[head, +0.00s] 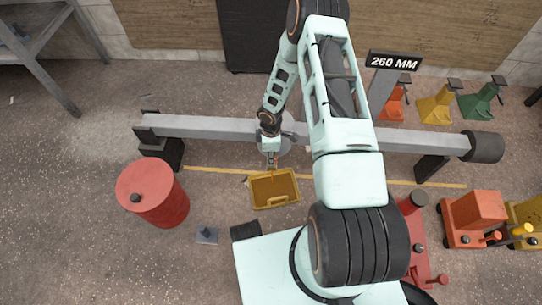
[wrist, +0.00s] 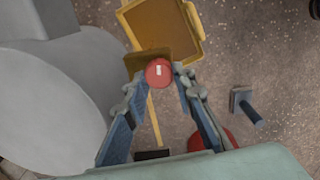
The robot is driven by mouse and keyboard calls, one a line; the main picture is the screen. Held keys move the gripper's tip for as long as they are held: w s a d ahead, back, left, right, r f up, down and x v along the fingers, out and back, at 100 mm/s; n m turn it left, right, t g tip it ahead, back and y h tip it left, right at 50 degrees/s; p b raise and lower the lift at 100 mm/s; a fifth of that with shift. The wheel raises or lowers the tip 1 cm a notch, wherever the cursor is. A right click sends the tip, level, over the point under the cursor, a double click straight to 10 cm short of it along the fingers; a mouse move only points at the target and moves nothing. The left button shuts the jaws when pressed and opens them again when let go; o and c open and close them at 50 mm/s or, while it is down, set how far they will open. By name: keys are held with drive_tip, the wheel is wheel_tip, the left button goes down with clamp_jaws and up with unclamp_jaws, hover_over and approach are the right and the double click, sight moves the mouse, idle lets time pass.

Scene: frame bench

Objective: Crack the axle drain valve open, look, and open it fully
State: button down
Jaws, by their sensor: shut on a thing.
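In the wrist view a round red knob (wrist: 158,72) with a small white mark on its face sits between the fingertips. I take it to be the drain valve's handle. My gripper (wrist: 158,80) is shut on it. A brownish-yellow piece (wrist: 140,62) shows behind the knob. In the head view my gripper (head: 271,163) is at the near side of the grey axle beam (head: 205,127), by its round middle housing, which is large and grey in the wrist view (wrist: 55,95). A yellow tray (head: 257,193) lies on the floor below. I cannot see any flow.
A red drum (head: 152,195) stands to the left, with a small grey block (head: 206,235) on the floor near it. A sign reading 260 MM (head: 394,61) stands behind the beam. Red and yellow equipment (head: 474,220) stands at the right. Coloured stands (head: 436,105) are behind.

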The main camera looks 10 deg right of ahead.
drive_tip(key=c, duration=1.6)
unclamp_jaws()
